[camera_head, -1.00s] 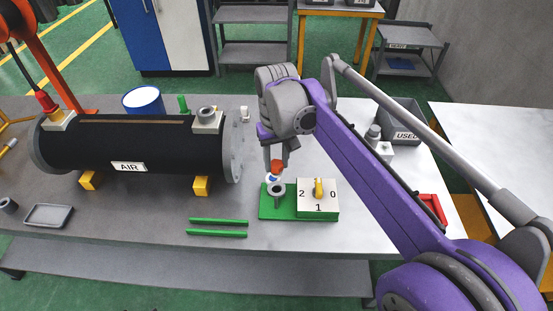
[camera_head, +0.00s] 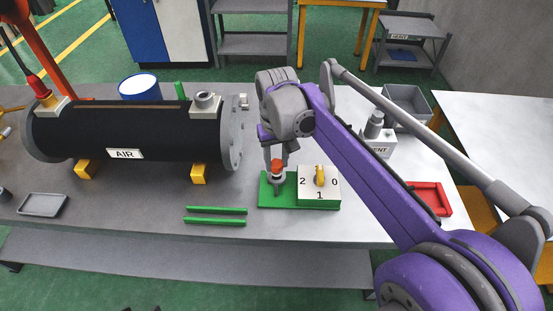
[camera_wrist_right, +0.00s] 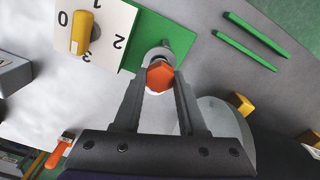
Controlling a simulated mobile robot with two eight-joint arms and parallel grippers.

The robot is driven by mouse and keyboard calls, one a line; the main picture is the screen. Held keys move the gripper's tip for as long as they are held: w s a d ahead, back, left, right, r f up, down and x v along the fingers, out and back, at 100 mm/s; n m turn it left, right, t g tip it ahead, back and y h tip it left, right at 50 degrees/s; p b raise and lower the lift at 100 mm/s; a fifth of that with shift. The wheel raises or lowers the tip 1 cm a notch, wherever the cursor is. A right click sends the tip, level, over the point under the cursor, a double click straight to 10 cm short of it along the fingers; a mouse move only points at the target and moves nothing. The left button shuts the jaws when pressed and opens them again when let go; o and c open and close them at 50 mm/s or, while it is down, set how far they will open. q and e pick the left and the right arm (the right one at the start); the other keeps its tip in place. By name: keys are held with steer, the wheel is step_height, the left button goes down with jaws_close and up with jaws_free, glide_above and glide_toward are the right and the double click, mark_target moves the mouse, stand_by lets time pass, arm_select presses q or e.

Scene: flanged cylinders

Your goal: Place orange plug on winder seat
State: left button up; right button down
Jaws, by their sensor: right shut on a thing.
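The orange plug (camera_head: 277,165) is between the fingers of my right gripper (camera_head: 278,171). In the right wrist view the plug's orange hexagonal head (camera_wrist_right: 159,76) sits between the two fingertips (camera_wrist_right: 160,88), with a pale ring under it. The grey winder seat (camera_head: 277,188) stands on the green base plate (camera_head: 266,201), directly below the plug. The seat also shows behind the plug in the right wrist view (camera_wrist_right: 160,52). Plug and seat look in line and very close; I cannot tell whether the plug is inside it. My left gripper is not in view.
The white dial box (camera_head: 319,184) with a yellow knob is right beside the seat. Two green bars (camera_head: 216,215) lie to the left. The black AIR cylinder (camera_head: 125,135) is further left. A red tray (camera_head: 430,199) and a grey bin (camera_head: 406,106) are at the right.

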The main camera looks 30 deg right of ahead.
steer(key=shift+f+b, duration=0.5)
steer(key=shift+f, duration=0.4)
stand_by(0.3)
steer(key=shift+c, duration=2)
jaws_free()
steer(key=shift+r, duration=0.15)
step_height(320, 180, up, 11)
steer(key=p, duration=0.1)
steer(key=shift+f, duration=0.2)
